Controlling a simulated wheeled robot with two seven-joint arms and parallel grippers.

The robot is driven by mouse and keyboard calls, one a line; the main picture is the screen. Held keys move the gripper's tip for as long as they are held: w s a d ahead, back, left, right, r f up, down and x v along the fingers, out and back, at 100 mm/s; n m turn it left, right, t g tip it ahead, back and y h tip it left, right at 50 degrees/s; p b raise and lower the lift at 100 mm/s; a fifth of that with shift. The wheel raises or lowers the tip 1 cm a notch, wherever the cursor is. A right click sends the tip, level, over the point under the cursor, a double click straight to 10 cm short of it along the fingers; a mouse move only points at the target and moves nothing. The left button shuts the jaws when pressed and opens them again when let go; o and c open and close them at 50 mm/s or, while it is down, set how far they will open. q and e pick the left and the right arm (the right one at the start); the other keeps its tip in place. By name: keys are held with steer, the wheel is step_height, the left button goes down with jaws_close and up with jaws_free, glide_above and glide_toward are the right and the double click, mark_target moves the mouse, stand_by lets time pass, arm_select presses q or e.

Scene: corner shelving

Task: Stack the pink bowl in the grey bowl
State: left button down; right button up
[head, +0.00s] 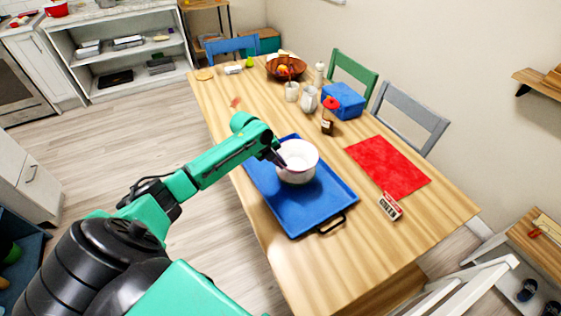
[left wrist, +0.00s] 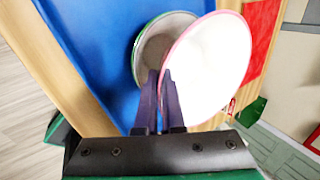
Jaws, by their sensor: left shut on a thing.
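The pink bowl (head: 298,164) looks nearly white with a pink rim. It is over the blue tray (head: 325,207) in the head view. My left gripper (head: 280,160) is shut on its left rim. In the left wrist view the pink bowl (left wrist: 205,70) is large and tilted at the fingertips (left wrist: 160,74). The grey bowl (left wrist: 152,40), with a green rim, is behind it on the tray, partly covered by the pink bowl. I cannot make out the grey bowl in the head view. I cannot tell whether the bowls touch. My right gripper is not in view.
The tray lies on a wooden table (head: 240,103). A red mat (head: 388,166) and a small box (head: 390,206) are to its right. A bottle with a red flower (head: 328,118), jars and a blue box (head: 343,100) stand farther back. Chairs line the far side.

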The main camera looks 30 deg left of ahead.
arm_select(q)
steer(key=shift+f, duration=0.1)
steer(key=shift+f+b, duration=0.5)
steer(key=c, duration=1)
jaws_free()
steer(key=shift+c, duration=0.2)
steer(key=shift+r, duration=0.1)
steer(key=shift+r+p, duration=0.3)
steer(key=shift+p, duration=0.05)
steer(key=shift+r+p, duration=0.45)
steer(key=shift+r, duration=0.15)
steer(key=b+v, duration=0.2)
steer(key=v, duration=0.9)
steer(key=shift+s+a, duration=0.15)
steer(key=shift+s, duration=0.05)
